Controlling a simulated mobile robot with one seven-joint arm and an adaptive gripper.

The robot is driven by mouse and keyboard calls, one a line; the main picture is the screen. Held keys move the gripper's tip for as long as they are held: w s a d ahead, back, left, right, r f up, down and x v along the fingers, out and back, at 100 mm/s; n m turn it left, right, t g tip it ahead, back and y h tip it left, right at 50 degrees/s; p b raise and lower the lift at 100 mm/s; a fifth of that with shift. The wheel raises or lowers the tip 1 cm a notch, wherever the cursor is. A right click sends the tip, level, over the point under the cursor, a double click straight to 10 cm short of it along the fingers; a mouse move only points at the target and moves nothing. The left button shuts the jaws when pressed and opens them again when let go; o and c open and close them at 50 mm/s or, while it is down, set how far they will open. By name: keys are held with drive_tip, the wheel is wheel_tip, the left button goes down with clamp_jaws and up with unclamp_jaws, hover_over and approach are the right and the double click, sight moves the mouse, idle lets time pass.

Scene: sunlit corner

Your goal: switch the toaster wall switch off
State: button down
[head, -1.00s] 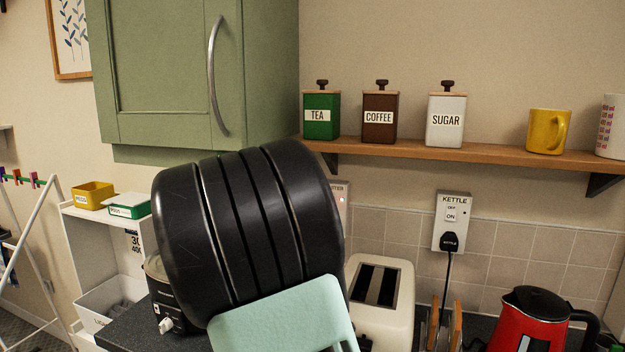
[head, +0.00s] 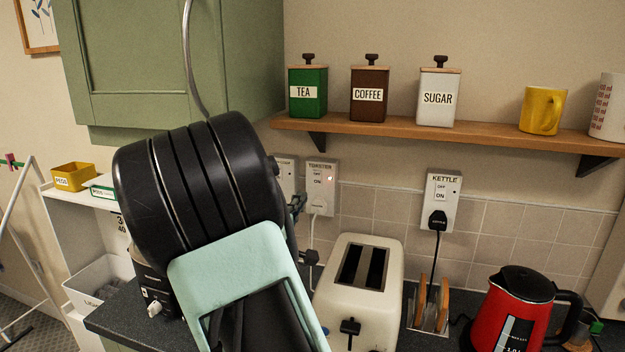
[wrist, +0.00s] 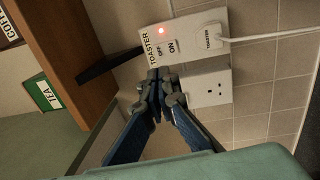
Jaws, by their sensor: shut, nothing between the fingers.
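The toaster wall switch (head: 317,180) is a pale plate labelled TOASTER, on the wall under the shelf. Its red light is lit. In the wrist view the toaster wall switch (wrist: 166,46) appears turned sideways, with OFF and ON markings and a white plug with a cord in its socket. My gripper (wrist: 157,84) is shut and empty, its tips close to the plate's edge near the rocker. I cannot tell whether they touch. In the head view my gripper (head: 299,203) shows partly beside the plate's left, below my dark arm. The white toaster (head: 358,285) stands on the counter below.
A second socket plate (wrist: 207,92) adjoins the toaster's. The kettle switch (head: 444,198) is to the right. A wooden shelf (head: 450,137) with canisters and mugs overhangs. A toast rack (head: 430,303) and red kettle (head: 515,310) stand on the counter. A green cabinet (head: 140,60) hangs at left.

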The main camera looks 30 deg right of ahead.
sight(316, 173)
drive_tip(key=p+x, duration=0.1)
drive_tip(key=x, duration=1)
drive_tip(key=shift+d+p, duration=0.1)
drive_tip(key=shift+p, duration=0.3)
drive_tip(key=shift+w+d+r, duration=0.2)
drive_tip(key=shift+w, duration=0.05)
drive_tip(key=shift+s, duration=0.15)
